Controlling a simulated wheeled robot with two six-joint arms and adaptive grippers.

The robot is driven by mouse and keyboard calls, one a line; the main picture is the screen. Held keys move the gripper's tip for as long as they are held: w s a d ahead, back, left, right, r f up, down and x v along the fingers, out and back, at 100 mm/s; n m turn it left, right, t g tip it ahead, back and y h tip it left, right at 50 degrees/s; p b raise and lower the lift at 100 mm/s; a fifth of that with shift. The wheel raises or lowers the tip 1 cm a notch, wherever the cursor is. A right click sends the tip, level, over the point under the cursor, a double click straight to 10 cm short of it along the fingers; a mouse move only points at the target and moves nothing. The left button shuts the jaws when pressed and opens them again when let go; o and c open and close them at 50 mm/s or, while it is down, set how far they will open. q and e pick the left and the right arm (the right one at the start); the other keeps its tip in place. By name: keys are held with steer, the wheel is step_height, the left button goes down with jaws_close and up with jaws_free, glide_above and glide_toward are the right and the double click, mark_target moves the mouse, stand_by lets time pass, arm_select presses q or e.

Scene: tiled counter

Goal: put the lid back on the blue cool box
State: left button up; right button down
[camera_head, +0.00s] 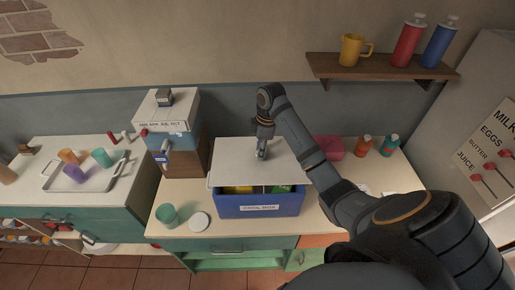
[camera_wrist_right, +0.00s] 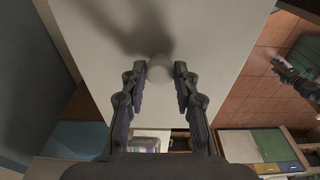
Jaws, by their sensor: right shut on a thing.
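The blue cool box (camera_head: 258,204) stands on the counter with a white label on its front. Its white lid (camera_head: 228,163) is tilted above and behind the box, and the box's front part is open, showing yellow and green contents. My right gripper (camera_head: 262,153) is shut on the lid's knob. In the right wrist view the pale knob (camera_wrist_right: 160,68) shows between the fingers, against the lid (camera_wrist_right: 215,35). Whether the lid touches the box rim is unclear. A dark gripper-like part, apparently my left gripper (camera_wrist_right: 280,68), shows at the right of the wrist view; its jaws are unclear.
A dispenser (camera_head: 172,130) stands left of the box. A green cup (camera_head: 167,215) and a white disc (camera_head: 200,221) lie in front of it. A pink round thing (camera_head: 330,147) and small bottles (camera_head: 364,146) stand to the right. A wall shelf (camera_head: 380,69) hangs above.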

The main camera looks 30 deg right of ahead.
steer(key=shift+s+f, duration=0.1)
steer(key=shift+s, duration=0.15)
steer(key=shift+w+a+f, duration=0.15)
steer(key=shift+f, duration=0.15)
steer(key=f+b, duration=0.1)
steer(key=f, duration=0.1)
steer(key=w+f+b, duration=0.1)
steer(key=f, duration=0.1)
steer(key=shift+f, duration=0.5)
steer(key=shift+s+f, duration=0.15)
steer(key=shift+f, duration=0.2)
arm_select(q)
steer(key=shift+w+d+f, duration=0.1)
steer(key=shift+w+f, duration=0.1)
steer(key=shift+f, duration=0.35)
steer(key=shift+w+d+f, duration=0.1)
steer(key=shift+w+f, duration=0.1)
steer(key=shift+f, duration=0.35)
steer(key=shift+s+r+p, duration=0.2)
steer(key=shift+r+p, duration=0.6)
